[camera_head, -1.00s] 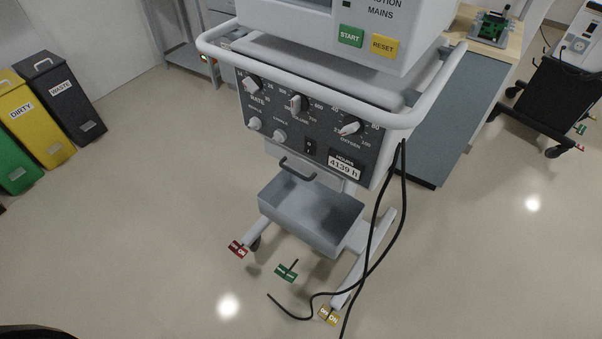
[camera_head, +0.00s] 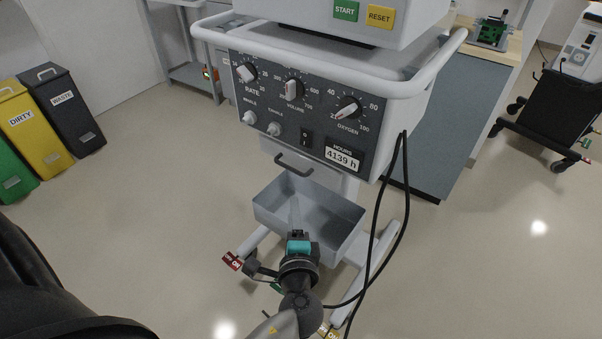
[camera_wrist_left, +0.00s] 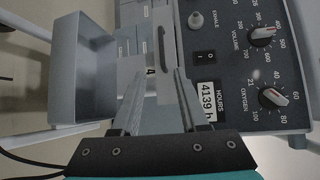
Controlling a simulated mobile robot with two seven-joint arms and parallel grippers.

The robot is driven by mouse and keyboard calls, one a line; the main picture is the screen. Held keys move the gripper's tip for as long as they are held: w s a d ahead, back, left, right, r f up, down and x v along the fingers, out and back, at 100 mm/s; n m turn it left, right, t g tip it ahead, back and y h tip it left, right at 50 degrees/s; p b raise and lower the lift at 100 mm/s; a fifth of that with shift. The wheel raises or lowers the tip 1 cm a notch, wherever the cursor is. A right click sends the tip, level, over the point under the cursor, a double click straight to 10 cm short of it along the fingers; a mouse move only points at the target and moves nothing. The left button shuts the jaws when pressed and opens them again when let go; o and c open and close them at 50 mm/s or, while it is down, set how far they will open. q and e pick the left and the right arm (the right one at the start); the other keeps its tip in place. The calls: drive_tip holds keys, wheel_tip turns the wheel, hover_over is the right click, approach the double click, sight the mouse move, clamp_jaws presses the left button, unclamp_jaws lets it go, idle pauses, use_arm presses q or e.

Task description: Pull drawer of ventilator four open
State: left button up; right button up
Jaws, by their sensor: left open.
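The ventilator (camera_head: 310,110) stands in the middle of the head view. Its dark bar handle (camera_head: 294,164) sits just below the control panel, on a pale front. My left gripper (camera_head: 297,234) is low in front of the ventilator, over the open grey tray and below the handle. In the left wrist view the left gripper (camera_wrist_left: 158,74) has its fingers apart and nothing between them. The handle lies just beyond the fingertips, apart from them. My right gripper is not in view.
The open grey tray (camera_head: 343,241) hangs below the handle. Black cables (camera_head: 377,215) hang at the ventilator's right side. A bench (camera_head: 440,130) stands behind right, and bins (camera_head: 66,110) stand at the far left.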

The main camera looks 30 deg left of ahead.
sight(290, 170)
use_arm(q)
drive_tip(key=b+x, duration=0.2)
drive_tip(key=x, duration=1.1)
drive_tip(key=shift+w+a+r, duration=0.1)
drive_tip(key=shift+w+a, duration=0.1)
drive_tip(key=shift+b+x, duration=0.3)
drive_tip(key=shift+x, duration=0.5)
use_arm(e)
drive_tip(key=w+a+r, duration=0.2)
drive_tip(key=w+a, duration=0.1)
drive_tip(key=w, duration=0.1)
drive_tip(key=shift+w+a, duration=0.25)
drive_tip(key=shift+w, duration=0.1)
use_arm(q)
drive_tip(key=shift+c, duration=0.4)
clamp_jaws()
